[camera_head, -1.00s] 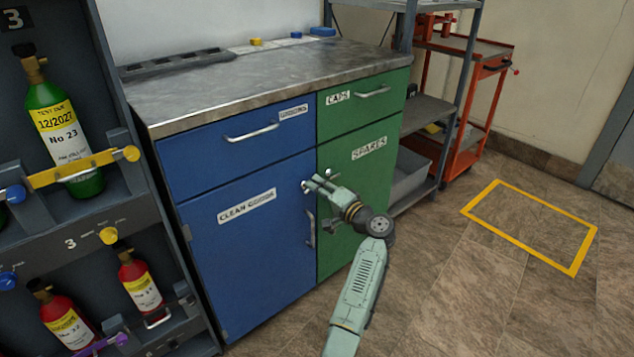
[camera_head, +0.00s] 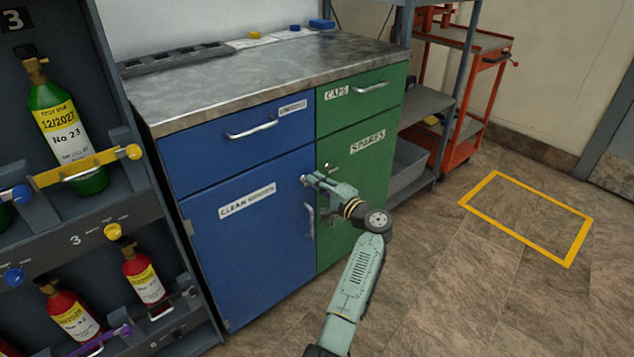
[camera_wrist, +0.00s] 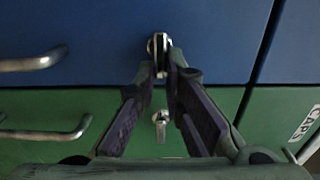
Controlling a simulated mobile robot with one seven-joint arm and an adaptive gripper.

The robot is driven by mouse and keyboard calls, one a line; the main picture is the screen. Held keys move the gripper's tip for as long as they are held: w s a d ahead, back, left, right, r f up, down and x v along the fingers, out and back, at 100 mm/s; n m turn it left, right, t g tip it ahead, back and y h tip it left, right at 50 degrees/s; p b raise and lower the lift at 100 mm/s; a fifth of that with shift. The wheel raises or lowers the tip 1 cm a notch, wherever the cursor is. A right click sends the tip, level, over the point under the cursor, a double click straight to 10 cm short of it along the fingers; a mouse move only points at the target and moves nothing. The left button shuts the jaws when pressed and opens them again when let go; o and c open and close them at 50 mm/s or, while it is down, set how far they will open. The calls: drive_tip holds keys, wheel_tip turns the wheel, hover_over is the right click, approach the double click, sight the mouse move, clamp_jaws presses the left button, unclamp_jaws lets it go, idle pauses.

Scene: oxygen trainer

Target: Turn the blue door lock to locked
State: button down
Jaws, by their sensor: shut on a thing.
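The blue door (camera_head: 250,255), labelled CLEAN GOODS, is closed on the cabinet's left side. Its small silver lock (camera_wrist: 158,42) shows near the top middle of the wrist view, at the door's edge beside the green door. My gripper (camera_wrist: 163,66) has its two fingertips closed together on the lock's tab. In the head view my gripper (camera_head: 308,181) reaches the blue door's upper right corner from the right. The fingertips partly hide the lock, and the tab's exact angle is hard to tell.
The green SPARES door (camera_head: 352,190) has a similar silver lock (camera_wrist: 160,125) close by. The blue door's bar handle (camera_head: 309,221) is just below my gripper. A cylinder rack (camera_head: 110,215) stands at the left and a grey shelf (camera_head: 428,110) at the right. The floor in front is clear.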

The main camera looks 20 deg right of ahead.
drive_tip(key=c, duration=1.7)
unclamp_jaws()
drive_tip(key=v, duration=1.2)
